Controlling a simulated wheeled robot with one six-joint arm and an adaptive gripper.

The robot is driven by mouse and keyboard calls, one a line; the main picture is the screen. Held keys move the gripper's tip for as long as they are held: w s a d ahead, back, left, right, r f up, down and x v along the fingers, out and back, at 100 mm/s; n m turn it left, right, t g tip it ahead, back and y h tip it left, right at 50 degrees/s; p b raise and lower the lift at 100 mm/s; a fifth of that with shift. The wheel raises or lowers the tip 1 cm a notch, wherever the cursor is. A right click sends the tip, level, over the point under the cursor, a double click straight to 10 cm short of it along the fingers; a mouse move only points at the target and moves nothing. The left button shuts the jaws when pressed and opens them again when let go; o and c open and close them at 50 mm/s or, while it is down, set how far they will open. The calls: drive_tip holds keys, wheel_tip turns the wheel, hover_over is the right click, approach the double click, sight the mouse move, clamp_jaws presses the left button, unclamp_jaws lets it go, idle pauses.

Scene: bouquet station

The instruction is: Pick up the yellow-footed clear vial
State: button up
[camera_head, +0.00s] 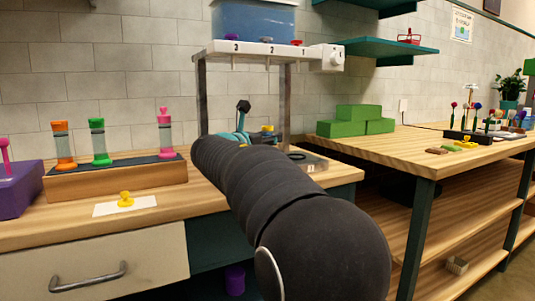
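No whole yellow-footed clear vial can be made out. A small yellow-ringed piece (267,128) shows just behind my arm under the dispenser stand; whether it belongs to the vial I cannot tell. A yellow stopper-like piece (125,200) sits on a white card at the front of the left counter. Clear vials with orange (65,146), green (99,142) and pink (165,136) ends stand upright in a wooden rack (120,185).
A purple block (18,190) is at far left. Green blocks (358,113) sit on the right table (400,148). A gap separates the counters.

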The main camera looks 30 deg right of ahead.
clamp_jaws()
drive_tip(key=shift+r, duration=0.1)
